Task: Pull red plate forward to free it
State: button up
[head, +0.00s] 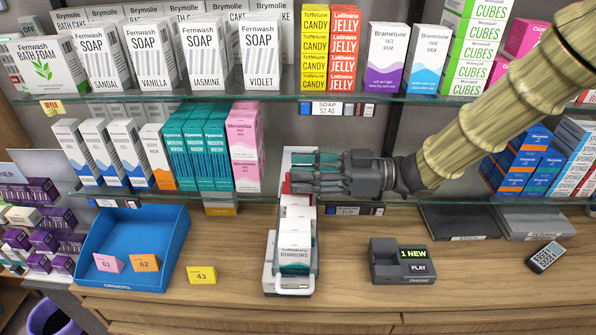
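A small piece of red (286,186) shows at the left end of my gripper (297,182), and it may be the red plate. Most of it is hidden behind the dark fingers. My gripper reaches in from the right, lying level in front of the shelf and above a narrow white tray (291,290). The fingers are at or against the red piece, but I cannot tell whether they are closed on it. The tray holds several white boxes (295,240) in a row. A teal-and-white box (312,158) shows just behind and above my gripper.
Mouthwash boxes (200,150) and pink boxes (243,150) stand on the glass shelf left of my gripper. A blue bin (140,240) with number cards is at left. A dark card-reader-like device (400,262) sits right of the tray. The wooden counter front right is mostly clear.

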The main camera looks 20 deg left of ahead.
jog(key=v, duration=1)
jog(key=shift+d, duration=0.35)
jog(key=shift+w, duration=0.1)
